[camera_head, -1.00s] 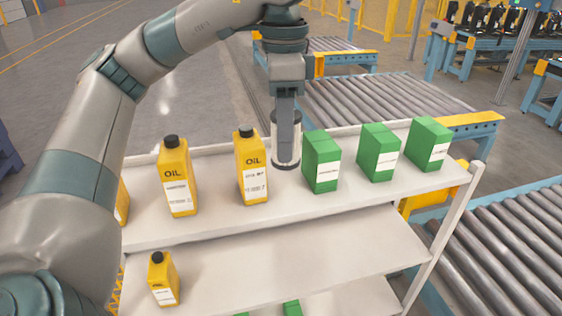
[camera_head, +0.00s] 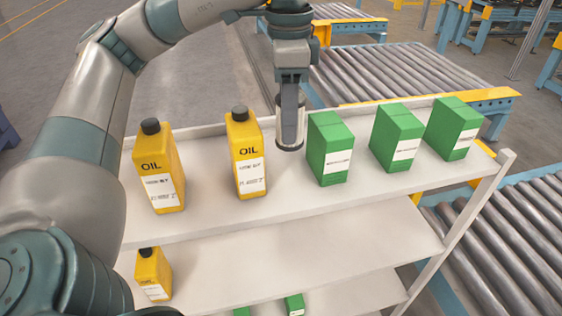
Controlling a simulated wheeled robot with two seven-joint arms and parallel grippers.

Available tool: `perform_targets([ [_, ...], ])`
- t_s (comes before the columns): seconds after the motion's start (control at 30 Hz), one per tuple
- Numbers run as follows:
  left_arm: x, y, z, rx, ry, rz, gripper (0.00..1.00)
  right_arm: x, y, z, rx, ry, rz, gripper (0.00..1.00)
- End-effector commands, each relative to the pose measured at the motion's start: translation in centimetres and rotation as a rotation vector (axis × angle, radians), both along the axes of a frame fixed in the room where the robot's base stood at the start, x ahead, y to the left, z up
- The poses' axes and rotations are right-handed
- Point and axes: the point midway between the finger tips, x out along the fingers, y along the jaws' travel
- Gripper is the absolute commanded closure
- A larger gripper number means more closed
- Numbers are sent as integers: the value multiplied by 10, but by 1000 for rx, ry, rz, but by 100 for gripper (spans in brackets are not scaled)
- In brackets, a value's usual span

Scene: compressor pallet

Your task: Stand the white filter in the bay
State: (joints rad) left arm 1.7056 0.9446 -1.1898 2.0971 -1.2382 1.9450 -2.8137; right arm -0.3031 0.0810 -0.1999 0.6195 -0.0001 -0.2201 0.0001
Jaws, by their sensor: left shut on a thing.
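The white filter (camera_head: 301,122) is a small upright cylinder with a dark lower rim, in the middle of the head view. My left gripper (camera_head: 289,122) reaches down from above and is shut on it; a finger hides much of its front. The filter is over the back of the top shelf (camera_head: 235,215), in the gap between an oil bottle (camera_head: 246,155) and a green box (camera_head: 330,150). It appears slightly above the shelf, but its clearance is hard to tell. My right gripper is not in view.
Another yellow oil bottle (camera_head: 159,168) stands left on the top shelf. Two more green boxes (camera_head: 396,138) (camera_head: 452,130) stand right. A lower shelf (camera_head: 300,255) holds a bottle (camera_head: 153,273). Roller conveyors (camera_head: 405,78) lie behind and to the right. The top shelf's front strip is clear.

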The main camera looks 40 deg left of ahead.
Motion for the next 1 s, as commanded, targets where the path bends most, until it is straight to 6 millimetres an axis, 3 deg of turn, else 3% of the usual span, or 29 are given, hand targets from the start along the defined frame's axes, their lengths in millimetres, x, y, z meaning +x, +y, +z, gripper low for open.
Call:
perform_targets([
  [0.5,0,1,-60,1,-1,2,82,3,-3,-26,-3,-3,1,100],
  [1.0,0,1,-72,1,1,2,82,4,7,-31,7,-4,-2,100],
])
